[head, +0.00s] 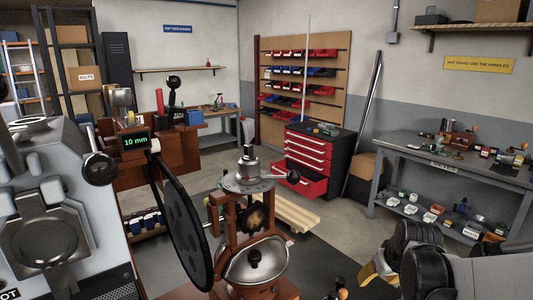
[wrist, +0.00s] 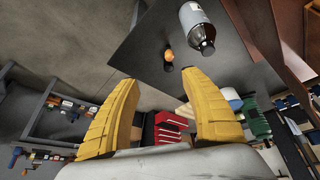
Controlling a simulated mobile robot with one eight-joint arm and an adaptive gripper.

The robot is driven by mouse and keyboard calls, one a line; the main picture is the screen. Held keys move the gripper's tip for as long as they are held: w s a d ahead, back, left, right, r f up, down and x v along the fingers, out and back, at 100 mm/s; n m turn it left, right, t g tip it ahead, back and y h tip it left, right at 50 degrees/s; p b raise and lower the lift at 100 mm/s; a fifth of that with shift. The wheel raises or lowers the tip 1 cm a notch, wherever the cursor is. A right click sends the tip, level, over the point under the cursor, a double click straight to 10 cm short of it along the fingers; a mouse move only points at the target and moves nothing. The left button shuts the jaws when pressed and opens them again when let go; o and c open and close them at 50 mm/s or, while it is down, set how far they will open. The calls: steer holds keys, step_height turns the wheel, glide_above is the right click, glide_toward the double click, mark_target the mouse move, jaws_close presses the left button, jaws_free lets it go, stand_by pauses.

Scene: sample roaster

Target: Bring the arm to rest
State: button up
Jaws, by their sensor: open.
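My gripper (wrist: 160,80) shows in the wrist view with its two yellow fingers wide apart and nothing between them. It is open and empty. Beyond the fingers are the dark floor mat and the red tool drawers. In the head view my dark arm parts (head: 425,262) are at the lower right, with a bit of yellow at their left side. The fingertips are not clearly visible there. The sample roaster (head: 50,235) fills the left edge, with a "10 mm" display beside it. My gripper touches nothing that I can see.
A red-brown machine with a large dark wheel (head: 186,230) stands at centre front. A red drawer cabinet (head: 307,160) with an open lower drawer is behind it. A grey workbench (head: 455,160) with small items is at right. A grey cylinder (wrist: 196,25) shows beyond my fingers.

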steer(key=s+a+r+t, duration=0.1)
steer(key=s+a+r, duration=0.3)
steer(key=s, duration=0.6)
steer(key=s+a+r, duration=0.5)
steer(key=s+a, duration=0.1)
steer(key=s, duration=0.3)
steer(key=shift+s+a+t, duration=0.3)
steer(key=shift+s+t, duration=0.05)
steer(key=shift+t, duration=0.05)
